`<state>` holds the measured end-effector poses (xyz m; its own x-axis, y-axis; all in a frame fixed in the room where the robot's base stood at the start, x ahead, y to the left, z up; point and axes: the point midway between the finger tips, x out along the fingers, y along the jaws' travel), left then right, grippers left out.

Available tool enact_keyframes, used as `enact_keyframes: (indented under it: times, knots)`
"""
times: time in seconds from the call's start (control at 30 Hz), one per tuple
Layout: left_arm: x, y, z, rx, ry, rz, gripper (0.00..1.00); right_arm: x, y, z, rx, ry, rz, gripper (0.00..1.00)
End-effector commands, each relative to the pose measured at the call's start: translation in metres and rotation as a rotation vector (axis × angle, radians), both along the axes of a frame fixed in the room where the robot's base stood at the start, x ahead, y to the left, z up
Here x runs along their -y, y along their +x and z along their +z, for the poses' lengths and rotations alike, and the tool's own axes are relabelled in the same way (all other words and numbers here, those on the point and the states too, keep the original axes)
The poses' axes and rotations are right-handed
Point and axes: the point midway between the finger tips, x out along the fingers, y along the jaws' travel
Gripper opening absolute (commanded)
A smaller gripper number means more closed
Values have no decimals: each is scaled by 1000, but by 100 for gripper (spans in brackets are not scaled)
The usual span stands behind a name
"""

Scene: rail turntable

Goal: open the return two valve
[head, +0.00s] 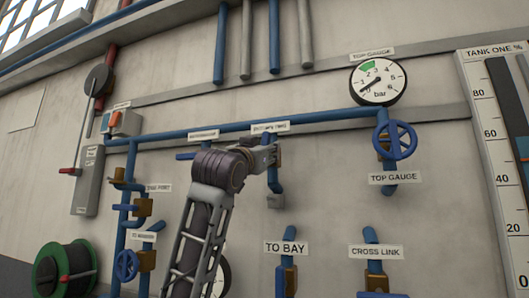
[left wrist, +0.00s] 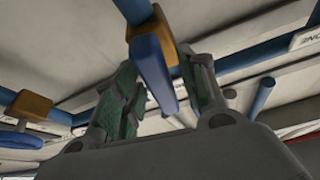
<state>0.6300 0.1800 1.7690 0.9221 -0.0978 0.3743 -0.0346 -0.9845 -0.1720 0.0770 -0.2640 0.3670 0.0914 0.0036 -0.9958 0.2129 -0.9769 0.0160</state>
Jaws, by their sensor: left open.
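My left gripper (head: 268,155) is raised to the wall at a blue pipe drop under a small label (head: 270,127), whose blurred text seems to read return two. The gripper hides most of the valve there. In the left wrist view, my left gripper (left wrist: 160,80) is open, with green-padded fingers on either side of a blue lever handle (left wrist: 152,70). The lever joins a brass valve body (left wrist: 153,32) on a blue pipe. I cannot tell whether either finger touches the lever. My right gripper is in neither view.
A similar labelled branch (head: 203,135) is just left of the gripper. A blue handwheel (head: 400,142) and round pressure gauge (head: 378,82) are to the right. TO BAY (head: 287,247) and CROSS LINK (head: 375,251) valves are below. A hose reel (head: 65,270) stands lower left.

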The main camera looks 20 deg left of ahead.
Motion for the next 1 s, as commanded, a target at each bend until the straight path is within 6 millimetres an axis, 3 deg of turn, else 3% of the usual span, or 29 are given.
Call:
enact_keyframes:
  times: [0.43, 1.0]
  knots:
    - [-1, -9, -2, 3, 0, 0, 41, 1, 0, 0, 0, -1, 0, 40]
    - [-6, -58, -23, 2, 0, 1, 41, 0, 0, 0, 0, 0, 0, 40]
